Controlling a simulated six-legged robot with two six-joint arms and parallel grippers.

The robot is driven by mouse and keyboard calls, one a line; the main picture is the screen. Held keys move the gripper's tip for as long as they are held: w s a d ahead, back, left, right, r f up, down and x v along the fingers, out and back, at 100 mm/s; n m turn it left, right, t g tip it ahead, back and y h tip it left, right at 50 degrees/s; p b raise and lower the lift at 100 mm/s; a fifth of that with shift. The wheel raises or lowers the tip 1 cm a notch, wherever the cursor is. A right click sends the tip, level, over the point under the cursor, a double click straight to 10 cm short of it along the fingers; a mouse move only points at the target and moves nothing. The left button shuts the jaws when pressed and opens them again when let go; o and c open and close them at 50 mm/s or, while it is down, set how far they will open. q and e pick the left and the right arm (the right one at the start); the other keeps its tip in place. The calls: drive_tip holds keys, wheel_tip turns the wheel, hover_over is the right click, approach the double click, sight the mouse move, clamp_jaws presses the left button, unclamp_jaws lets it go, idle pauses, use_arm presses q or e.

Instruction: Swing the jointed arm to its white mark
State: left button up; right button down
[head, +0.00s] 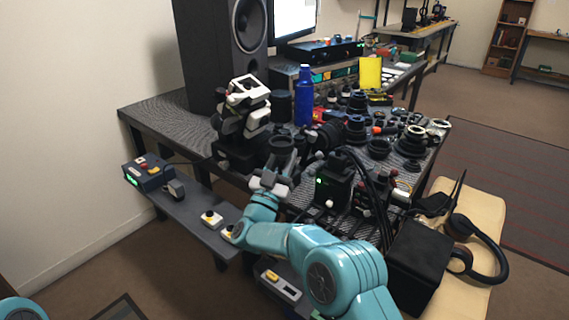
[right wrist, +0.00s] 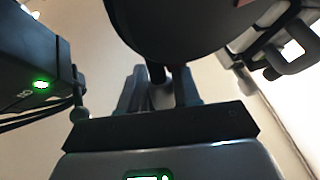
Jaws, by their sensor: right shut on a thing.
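My right gripper (head: 277,176) reaches in from the lower right to the front edge of the bench. It is shut on a part just below a dark round cup-like head (head: 283,146), which I take to be the jointed arm's end. In the right wrist view my fingers (right wrist: 160,88) close around a thin dark stem under a large dark round body (right wrist: 180,25). The rest of the jointed arm is hard to separate from the dark clutter, and I cannot make out its white mark. My left gripper is out of view.
A black box with a green light (head: 335,180) stands close right of my right gripper; its light also shows in the wrist view. A white-and-black device (head: 245,110) stands left of it. A blue bottle (head: 304,97) and several lens parts crowd behind. A low shelf (head: 190,213) runs in front.

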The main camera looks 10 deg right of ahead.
drive_tip(key=shift+r, duration=0.1)
idle(0.3)
drive_tip(key=c, duration=0.9)
unclamp_jaws()
drive_tip(key=b+v, duration=0.3)
drive_tip(key=v, duration=1.3)
drive_tip(key=shift+f, duration=0.3)
